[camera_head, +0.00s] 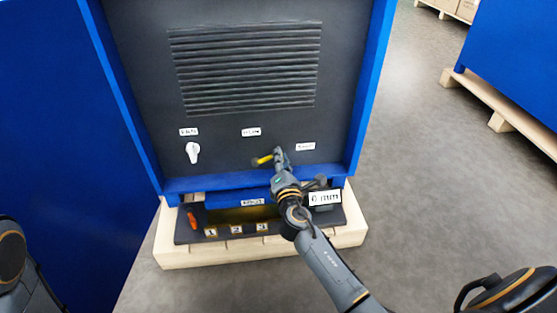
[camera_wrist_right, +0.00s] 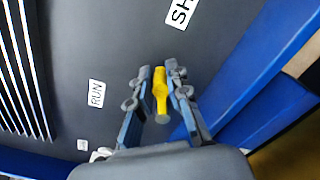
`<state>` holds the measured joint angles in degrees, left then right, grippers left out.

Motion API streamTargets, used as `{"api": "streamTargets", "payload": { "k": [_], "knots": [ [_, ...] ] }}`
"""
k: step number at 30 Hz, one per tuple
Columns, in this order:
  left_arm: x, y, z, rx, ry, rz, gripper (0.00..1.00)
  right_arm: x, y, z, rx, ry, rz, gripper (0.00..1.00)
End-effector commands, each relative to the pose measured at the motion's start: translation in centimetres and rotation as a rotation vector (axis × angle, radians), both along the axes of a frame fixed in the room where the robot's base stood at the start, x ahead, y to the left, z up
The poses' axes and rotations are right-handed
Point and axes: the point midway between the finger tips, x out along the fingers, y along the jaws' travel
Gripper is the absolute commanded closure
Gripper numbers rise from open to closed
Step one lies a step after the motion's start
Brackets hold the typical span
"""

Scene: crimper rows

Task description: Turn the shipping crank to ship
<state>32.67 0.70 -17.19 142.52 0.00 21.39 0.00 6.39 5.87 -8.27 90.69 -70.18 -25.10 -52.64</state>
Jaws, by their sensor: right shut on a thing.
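The yellow crank (camera_head: 263,160) sits on the dark front panel of the blue machine, below the vent grille. In the right wrist view the yellow crank (camera_wrist_right: 160,92) stands between the two fingers of my right gripper (camera_wrist_right: 160,85), which is shut on it. In the head view my right gripper (camera_head: 278,156) reaches up to the panel at the crank, and its hand hides part of it. A white label beginning "SH" (camera_wrist_right: 182,12) and a label "RUN" (camera_wrist_right: 97,93) show on the panel. My left arm shows at the lower left edge; its gripper is out of view.
A white knob (camera_head: 193,152) is on the panel's left. Below is a dark shelf (camera_head: 185,237) with an orange-red handle (camera_head: 192,219) and numbered tags (camera_head: 237,229), on a wooden pallet (camera_head: 175,258). Another blue machine (camera_head: 515,60) stands at right. Grey floor (camera_head: 420,180) between is clear.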

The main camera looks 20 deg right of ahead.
Motion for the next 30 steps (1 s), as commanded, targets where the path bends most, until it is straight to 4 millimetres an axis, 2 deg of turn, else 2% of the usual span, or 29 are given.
{"api": "streamTargets", "payload": {
  "k": [1,21,22,25,30],
  "knots": [
    [-0.26,0.0,-0.15,0.0,-0.008,0.0,0.81,-0.21,-0.31,-0.87,0.013,0.006,-0.007,1.0],
    [-0.73,-0.09,0.12,0.003,-0.022,0.002,0.81,-0.26,-0.35,-1.15,0.067,-0.007,-0.006,1.0],
    [-0.74,-0.09,0.12,0.003,-0.022,0.002,0.81,-0.25,-0.35,-1.16,0.067,-0.007,-0.006,0.8],
    [-0.74,-0.08,0.12,0.003,-0.023,0.001,0.81,-0.22,-0.31,-1.1,0.066,-0.008,-0.004,0.61],
    [-0.75,-0.08,0.13,0.003,-0.023,0.001,0.81,-0.15,-0.23,-0.86,0.067,-0.013,-0.002,0.61]
  ]
}}
